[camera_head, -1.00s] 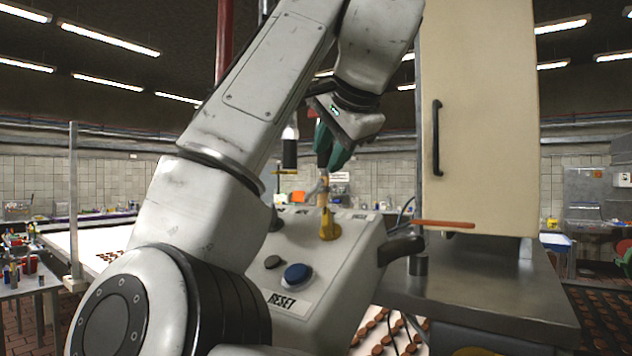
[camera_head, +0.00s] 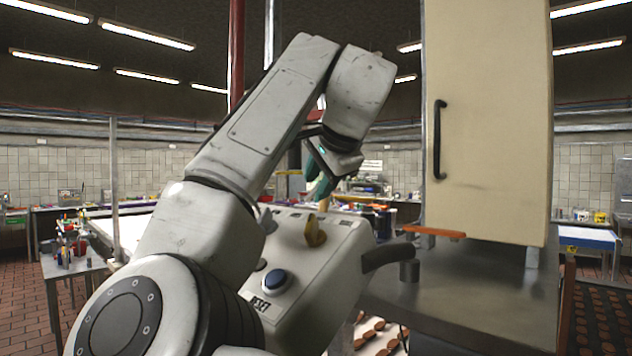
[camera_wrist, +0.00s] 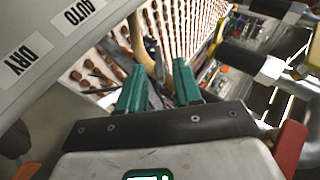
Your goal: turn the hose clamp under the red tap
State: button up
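An orange-red lever (camera_head: 433,231), possibly the red tap, sits at the cabinet's lower left front. A short dark grey post (camera_head: 409,270) and a thick dark hose-like end (camera_head: 387,257) are below and beside it. I cannot make out a hose clamp in the head view. My gripper (camera_head: 320,188) hangs above the pale control box, left of the lever and apart from it. In the wrist view, its teal fingers (camera_wrist: 160,65) are spread with a gap between the tips, seemingly empty. A red part (camera_wrist: 290,150) shows at the wrist view's right edge.
A cream cabinet (camera_head: 490,120) with a black handle stands on a metal counter (camera_head: 470,295) at right. Pipes with dark sleeves (camera_wrist: 265,65) lie right in the wrist view.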

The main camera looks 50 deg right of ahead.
aim_at(315, 191)
jog(key=shift+x, duration=1.35)
grip_shut()
